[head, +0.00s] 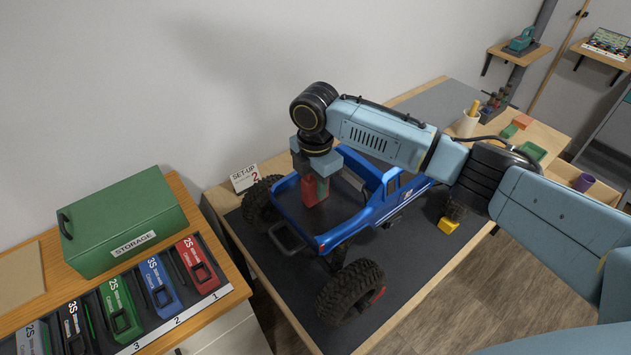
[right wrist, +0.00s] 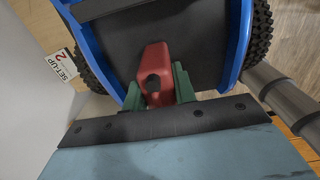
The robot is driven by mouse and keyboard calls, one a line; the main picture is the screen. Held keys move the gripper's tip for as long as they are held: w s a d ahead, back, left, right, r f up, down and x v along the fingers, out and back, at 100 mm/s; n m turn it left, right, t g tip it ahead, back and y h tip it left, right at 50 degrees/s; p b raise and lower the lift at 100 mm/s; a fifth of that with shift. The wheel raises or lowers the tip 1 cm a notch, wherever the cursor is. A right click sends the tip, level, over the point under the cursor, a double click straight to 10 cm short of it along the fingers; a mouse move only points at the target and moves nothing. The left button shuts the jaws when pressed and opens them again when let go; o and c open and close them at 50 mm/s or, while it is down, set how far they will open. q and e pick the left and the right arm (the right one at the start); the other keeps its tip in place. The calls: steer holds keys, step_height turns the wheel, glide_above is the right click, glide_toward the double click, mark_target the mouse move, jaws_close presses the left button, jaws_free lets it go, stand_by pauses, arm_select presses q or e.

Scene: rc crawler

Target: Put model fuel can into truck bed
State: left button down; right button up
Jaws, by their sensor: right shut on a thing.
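The model fuel can (head: 308,190) is small and red. My right gripper (head: 316,184) is shut on it and points down over the bed of the blue truck (head: 352,213). In the right wrist view the red can (right wrist: 154,70) sits between the green fingertips (right wrist: 158,88), with the dark bed floor (right wrist: 195,45) behind it. The can is within the outline of the bed; I cannot tell whether it touches the floor. My left gripper is not in view.
The truck stands on a dark mat on a wooden table, beside a "SET-UP 2" card (head: 245,178). A green storage box (head: 122,222) and several coloured battery packs (head: 198,264) are on the left bench. A yellow block (head: 449,226) lies by a wheel.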

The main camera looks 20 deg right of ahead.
steer(key=o, duration=1)
steer(key=shift+f, duration=0.1)
step_height(320, 180, up, 12)
steer(key=shift+r, duration=0.15)
